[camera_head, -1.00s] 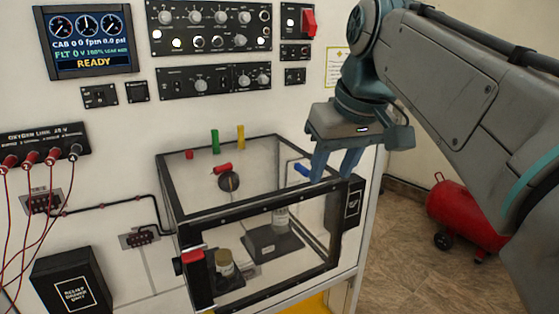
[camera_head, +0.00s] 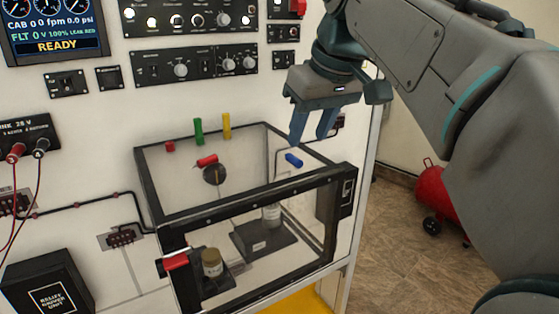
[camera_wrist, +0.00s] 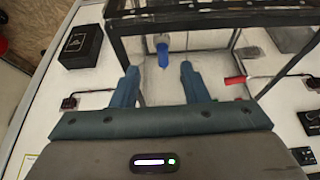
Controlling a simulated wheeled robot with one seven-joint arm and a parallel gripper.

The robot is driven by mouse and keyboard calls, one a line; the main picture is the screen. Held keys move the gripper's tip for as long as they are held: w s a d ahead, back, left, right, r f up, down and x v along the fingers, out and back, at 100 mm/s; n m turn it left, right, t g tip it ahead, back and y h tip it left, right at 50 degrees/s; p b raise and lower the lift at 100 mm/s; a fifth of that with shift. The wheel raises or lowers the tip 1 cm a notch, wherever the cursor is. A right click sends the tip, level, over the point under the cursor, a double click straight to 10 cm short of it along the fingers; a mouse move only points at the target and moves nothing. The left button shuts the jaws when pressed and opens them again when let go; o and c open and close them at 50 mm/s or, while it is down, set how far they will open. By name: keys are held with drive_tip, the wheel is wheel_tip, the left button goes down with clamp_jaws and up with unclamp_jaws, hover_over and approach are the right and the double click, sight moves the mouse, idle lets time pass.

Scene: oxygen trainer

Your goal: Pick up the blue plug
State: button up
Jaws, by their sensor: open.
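My gripper (camera_head: 310,138) is open and empty. In the head view its fingertips are above and close to the plug. In the wrist view the blue plug (camera_wrist: 163,54) appears beyond and roughly between the two open fingers (camera_wrist: 158,75), a little apart from them.
The clear box (camera_head: 250,200) with black frame edges stands close below the gripper. A red tank (camera_head: 443,200) stands on the floor at right.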

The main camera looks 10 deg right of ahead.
sight(300, 161)
drive_tip(key=shift+p+x, duration=0.35)
drive_tip(key=shift+x, duration=2.45)
drive_tip(key=shift+a+r, duration=0.1)
drive_tip(key=shift+a, duration=0.05)
clamp_jaws()
